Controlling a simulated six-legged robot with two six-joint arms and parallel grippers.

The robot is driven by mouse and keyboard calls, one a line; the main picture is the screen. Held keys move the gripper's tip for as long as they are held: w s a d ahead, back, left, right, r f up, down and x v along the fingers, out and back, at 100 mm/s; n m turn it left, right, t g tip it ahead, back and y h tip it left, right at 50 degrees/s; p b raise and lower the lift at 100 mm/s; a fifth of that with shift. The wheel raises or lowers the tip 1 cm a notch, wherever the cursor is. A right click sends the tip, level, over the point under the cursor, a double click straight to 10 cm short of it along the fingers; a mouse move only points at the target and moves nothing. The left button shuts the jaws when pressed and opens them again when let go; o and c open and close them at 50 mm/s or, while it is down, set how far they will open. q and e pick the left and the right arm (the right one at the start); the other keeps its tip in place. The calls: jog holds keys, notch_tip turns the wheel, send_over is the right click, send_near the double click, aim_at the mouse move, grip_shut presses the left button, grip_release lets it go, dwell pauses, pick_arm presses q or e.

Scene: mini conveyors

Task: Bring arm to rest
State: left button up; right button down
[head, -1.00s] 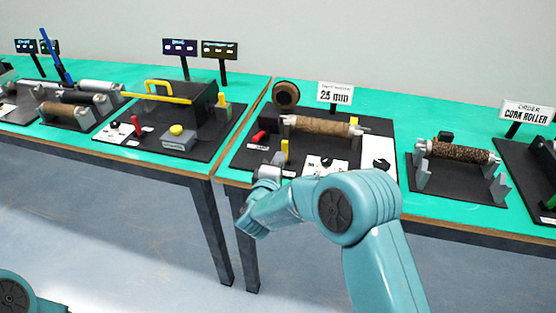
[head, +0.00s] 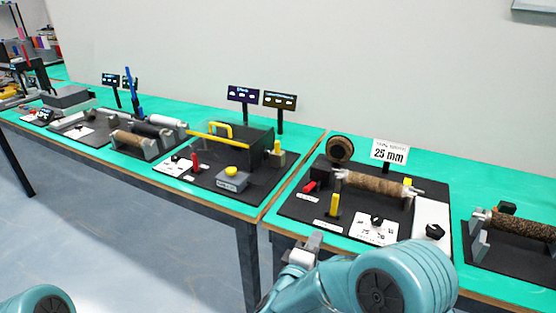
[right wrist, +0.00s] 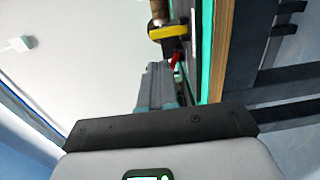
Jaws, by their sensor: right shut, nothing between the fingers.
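My right gripper (head: 312,242) shows at the front edge of the green-topped tables in the head view, below the 25 mm station. It is shut and empty, and its grey fingers also show in the right wrist view (right wrist: 155,86). My right arm (head: 385,280) comes in from the bottom right and is bent. A rounded teal part of my left arm (head: 40,303) shows at the bottom left. My left gripper is outside the picture.
A cork-coloured roller (head: 375,182) lies on the black 25 mm board, with a yellow lever (head: 334,205) near the gripper. A dark speckled roller (head: 520,226) is at the right. A black box with a yellow handle (head: 222,131) stands on the left table. The floor in front is clear.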

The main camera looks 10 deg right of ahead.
jog(key=s+d+f+g+y+p, duration=0.2)
jog(key=s+d+f+g+p, duration=0.15)
jog(key=d+f, duration=0.75)
jog(key=s+a+f+m+g+y+p, duration=0.1)
jog(key=s+a+f+y, duration=0.1)
jog(key=s+f+y, duration=0.15)
jog(key=s+a+f+m+g+y, duration=0.1)
jog(key=s+a+f+g+y, duration=0.1)
jog(key=s+f, duration=0.25)
jog(key=s+a+f+m+g+y, duration=0.2)
jog(key=s+a+m+g+y, duration=0.1)
jog(key=s, duration=0.6)
jog(key=s+a+f+m+g+y, duration=0.3)
jog(key=s+a+m+g, duration=0.1)
jog(key=s+a+m, duration=0.3)
jog(key=shift+s+a+f+m+g, duration=0.15)
jog(key=shift+s+a+m+g, duration=0.35)
jog(key=shift+s, duration=0.4)
jog(key=shift+w+d, duration=0.1)
